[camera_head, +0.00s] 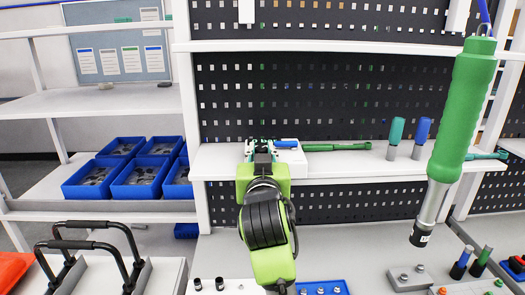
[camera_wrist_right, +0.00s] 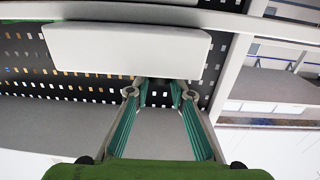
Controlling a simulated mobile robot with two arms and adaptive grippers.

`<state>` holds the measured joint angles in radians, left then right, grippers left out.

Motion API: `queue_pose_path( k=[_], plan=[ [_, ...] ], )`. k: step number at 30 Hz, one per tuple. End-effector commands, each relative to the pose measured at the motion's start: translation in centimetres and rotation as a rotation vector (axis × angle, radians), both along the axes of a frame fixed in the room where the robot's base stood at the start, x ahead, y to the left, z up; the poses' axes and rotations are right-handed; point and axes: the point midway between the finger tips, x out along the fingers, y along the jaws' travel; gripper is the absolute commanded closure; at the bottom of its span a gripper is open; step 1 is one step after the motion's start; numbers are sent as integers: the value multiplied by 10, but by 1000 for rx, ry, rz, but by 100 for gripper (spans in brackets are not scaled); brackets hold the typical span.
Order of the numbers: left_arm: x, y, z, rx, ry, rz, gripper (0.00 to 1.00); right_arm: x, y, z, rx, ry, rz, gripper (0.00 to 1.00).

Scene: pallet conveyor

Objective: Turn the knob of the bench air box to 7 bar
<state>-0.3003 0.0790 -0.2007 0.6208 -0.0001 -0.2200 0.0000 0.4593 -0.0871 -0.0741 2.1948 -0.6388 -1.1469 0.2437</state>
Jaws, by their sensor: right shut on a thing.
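My right gripper (camera_head: 262,148) reaches the shelf at the white bench air box (camera_head: 292,158), part of which shows to the right of the fingers. In the right wrist view a broad white box face (camera_wrist_right: 130,50) lies just beyond the fingertips. The two green-lined fingers of the right gripper (camera_wrist_right: 160,93) stand a little apart, shut on the knob. The knob itself is mostly hidden by the gripper, and its scale and reading cannot be made out. My left gripper is not in view.
A green-handled tool (camera_head: 462,110) hangs at the right. A green wrench-like tool (camera_head: 335,147) and upright teal (camera_head: 396,132) and blue (camera_head: 421,132) handled tools are on the shelf. Blue bins (camera_head: 140,178) stand at the left. Perforated panel (camera_head: 300,95) backs the shelf.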

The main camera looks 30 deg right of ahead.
Motion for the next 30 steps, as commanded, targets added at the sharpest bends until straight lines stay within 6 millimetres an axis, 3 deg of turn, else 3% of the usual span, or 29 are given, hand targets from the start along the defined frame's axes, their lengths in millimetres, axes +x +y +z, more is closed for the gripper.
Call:
queue_pose_path(
  k=[19,20,30],
  plan=[
    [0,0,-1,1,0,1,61,1,1,-1,-1,3,-46,100],
    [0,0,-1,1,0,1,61,1,1,-1,-1,3,-46,74],
    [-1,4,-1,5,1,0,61,1,0,0,0,1,-47,72]
  ],
)
